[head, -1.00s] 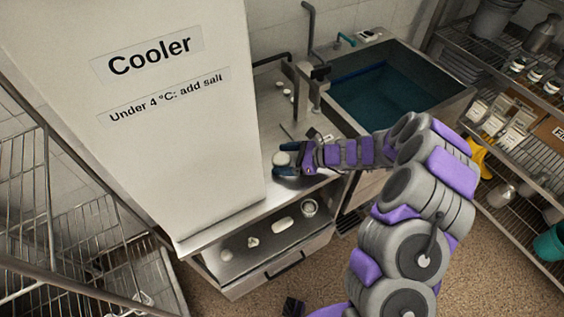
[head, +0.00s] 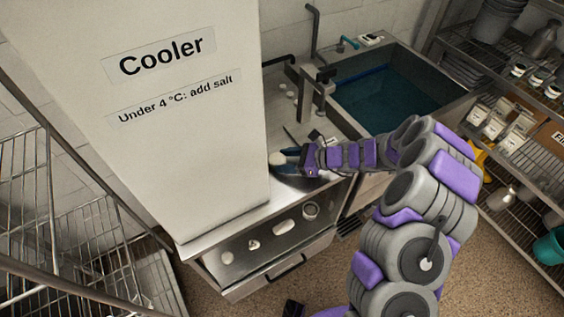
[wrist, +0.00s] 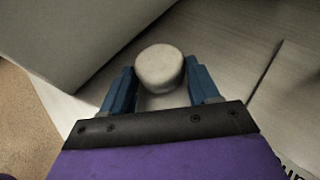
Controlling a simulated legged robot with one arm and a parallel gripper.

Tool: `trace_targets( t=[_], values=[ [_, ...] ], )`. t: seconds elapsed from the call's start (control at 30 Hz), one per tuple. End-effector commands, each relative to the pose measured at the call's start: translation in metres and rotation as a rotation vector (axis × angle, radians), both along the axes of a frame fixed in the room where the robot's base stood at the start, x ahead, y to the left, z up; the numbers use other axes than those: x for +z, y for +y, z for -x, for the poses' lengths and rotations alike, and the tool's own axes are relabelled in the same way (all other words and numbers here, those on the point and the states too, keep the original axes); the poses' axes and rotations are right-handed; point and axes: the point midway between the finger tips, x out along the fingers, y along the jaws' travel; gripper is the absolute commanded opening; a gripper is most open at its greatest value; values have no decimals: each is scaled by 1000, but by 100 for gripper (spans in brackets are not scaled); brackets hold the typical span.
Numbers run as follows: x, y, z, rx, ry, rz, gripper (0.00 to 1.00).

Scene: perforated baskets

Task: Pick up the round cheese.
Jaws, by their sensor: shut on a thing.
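The round cheese (wrist: 160,68) is a small, pale, rounded block. In the wrist view it sits between the two blue fingers of my gripper (wrist: 161,88), near their tips. My gripper is shut on it. In the head view the cheese (head: 277,158) shows as a pale spot at the end of my gripper (head: 284,158), close to the side of the white cooler (head: 180,160). It is over the steel counter (head: 255,215); I cannot tell whether it touches the counter. The fingers hide part of its sides.
The cooler's wall stands just left of my gripper. A sink with dark water (head: 385,95) and a tap (head: 318,85) lie to the right and behind. Wire racks (head: 60,220) stand at the left.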

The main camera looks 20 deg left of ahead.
Motion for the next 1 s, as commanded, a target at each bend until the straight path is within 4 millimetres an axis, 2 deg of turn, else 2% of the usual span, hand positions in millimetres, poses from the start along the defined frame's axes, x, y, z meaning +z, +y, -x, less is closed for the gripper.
trace_targets(
  t=[0.2,0.33,0.7,1.0],
  values=[
    [-4,-5,0,-2,2,7,29],
    [3,-2,0,-2,-1,9,29],
    [72,0,1,-1,-3,6,29],
    [101,-8,8,-4,0,3,29]
  ],
)
